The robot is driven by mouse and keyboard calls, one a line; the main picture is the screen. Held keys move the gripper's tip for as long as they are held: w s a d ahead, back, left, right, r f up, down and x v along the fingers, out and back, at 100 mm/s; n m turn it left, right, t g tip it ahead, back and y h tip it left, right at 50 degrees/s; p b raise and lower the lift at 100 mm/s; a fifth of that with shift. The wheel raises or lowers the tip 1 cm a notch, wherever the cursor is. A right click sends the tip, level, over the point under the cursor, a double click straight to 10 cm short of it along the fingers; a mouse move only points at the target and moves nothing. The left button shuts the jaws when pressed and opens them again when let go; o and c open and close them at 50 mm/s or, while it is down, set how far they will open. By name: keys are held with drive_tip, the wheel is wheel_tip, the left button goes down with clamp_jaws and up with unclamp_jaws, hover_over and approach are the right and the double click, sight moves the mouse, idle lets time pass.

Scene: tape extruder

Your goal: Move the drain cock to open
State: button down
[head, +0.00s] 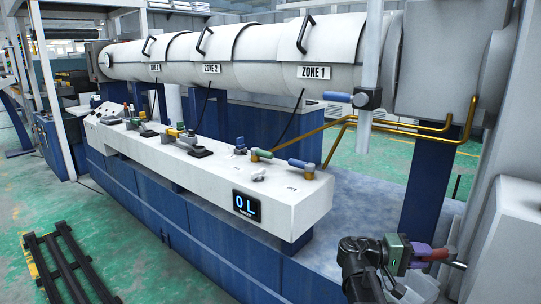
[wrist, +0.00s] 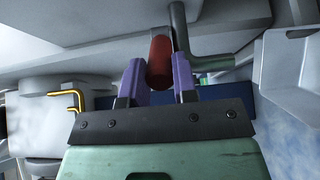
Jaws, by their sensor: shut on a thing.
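My gripper (head: 428,252) is at the lower right of the head view, low beside the machine's right end. In the wrist view its two purple fingers (wrist: 157,68) are shut on a red cylindrical handle, which I take to be the drain cock (wrist: 160,50). The handle lies between the fingers and sticks out past their tips. A grey pipe (wrist: 215,61) runs right beside the handle. In the head view the handle is small and mostly hidden by the fingers. Its open or closed position cannot be read.
Yellow pipes (head: 390,126) run above the blue deck. A large grey housing (head: 515,245) stands close on the right.

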drive_tip(key=shift+w, duration=0.15)
drive_tip(key=shift+w, duration=1.1)
drive_tip(key=shift+w+d, duration=0.2)
drive_tip(key=shift+w, duration=0.25)
drive_tip(key=shift+w+d, duration=0.2)
drive_tip(key=shift+w, duration=0.25)
drive_tip(key=c, duration=0.8)
unclamp_jaws()
drive_tip(key=shift+s, duration=0.15)
drive_tip(key=shift+w+a, duration=0.15)
drive_tip(key=shift+a, duration=1.6)
drive_tip(key=shift+w+a, duration=0.15)
drive_tip(key=shift+a, duration=1.6)
